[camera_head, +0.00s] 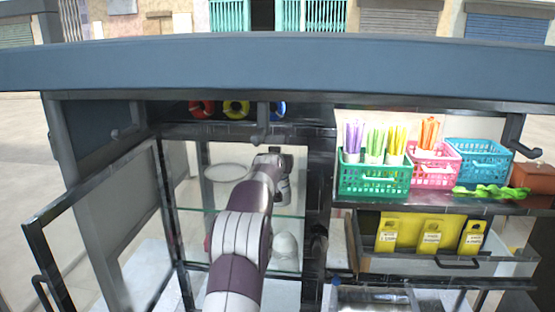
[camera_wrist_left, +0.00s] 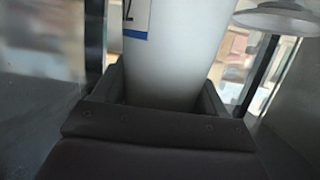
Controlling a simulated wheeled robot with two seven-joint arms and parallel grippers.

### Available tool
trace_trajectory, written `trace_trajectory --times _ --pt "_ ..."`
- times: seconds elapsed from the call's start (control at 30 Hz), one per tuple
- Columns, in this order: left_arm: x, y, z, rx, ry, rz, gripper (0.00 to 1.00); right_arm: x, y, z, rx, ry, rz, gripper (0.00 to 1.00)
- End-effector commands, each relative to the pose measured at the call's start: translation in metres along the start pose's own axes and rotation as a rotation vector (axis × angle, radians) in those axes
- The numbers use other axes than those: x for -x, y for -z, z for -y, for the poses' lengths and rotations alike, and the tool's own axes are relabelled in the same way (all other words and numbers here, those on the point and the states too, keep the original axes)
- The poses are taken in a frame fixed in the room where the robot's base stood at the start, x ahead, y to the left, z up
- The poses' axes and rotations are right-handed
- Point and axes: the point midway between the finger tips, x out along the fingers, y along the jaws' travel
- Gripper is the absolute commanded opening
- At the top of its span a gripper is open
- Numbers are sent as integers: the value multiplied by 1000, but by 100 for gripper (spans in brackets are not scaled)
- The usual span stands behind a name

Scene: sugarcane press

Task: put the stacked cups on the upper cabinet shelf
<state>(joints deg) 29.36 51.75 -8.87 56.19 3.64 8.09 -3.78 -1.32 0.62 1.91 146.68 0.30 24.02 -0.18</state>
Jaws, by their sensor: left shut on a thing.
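My left arm reaches into the open glass cabinet (camera_head: 176,222) in the head view, above its glass shelf (camera_head: 195,211). My left gripper (camera_head: 284,178) is at the upper level of the cabinet, seen mostly from behind. In the left wrist view the gripper (camera_wrist_left: 160,95) is shut on the white stacked cups (camera_wrist_left: 178,50), which carry a blue-edged label. The cups stand between the fingers, and their far end runs out of the picture. In the head view I cannot make the cups out clearly behind the gripper. Whether they touch the shelf cannot be told. My right gripper is not in view.
A round white dish-like thing (camera_head: 224,173) is left of my gripper. A white domed thing (camera_head: 286,250) is below the glass shelf. The cabinet door (camera_head: 95,195) stands open at the left. Coloured baskets (camera_head: 374,180) stand on the counter at the right.

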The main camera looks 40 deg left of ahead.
Motion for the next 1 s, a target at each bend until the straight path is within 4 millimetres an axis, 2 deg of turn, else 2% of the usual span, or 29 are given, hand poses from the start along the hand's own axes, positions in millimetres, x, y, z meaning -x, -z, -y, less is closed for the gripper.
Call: trace_trajectory --times 0.03,0.1,0.43,0.53,0.67,0.8,1.0 --pt "0 -1 0 0 0 0 78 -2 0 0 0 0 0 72" --pt "0 -1 0 0 0 0 97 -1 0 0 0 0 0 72" --pt "1 4 0 0 0 0 97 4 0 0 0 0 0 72" --pt "8 -1 0 0 0 -1 97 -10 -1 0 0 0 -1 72" --pt "31 -5 0 0 1 -3 97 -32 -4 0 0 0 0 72" --pt "61 -5 0 0 1 -3 97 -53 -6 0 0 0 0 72" --pt "100 -2 0 1 1 -3 97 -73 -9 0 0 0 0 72"
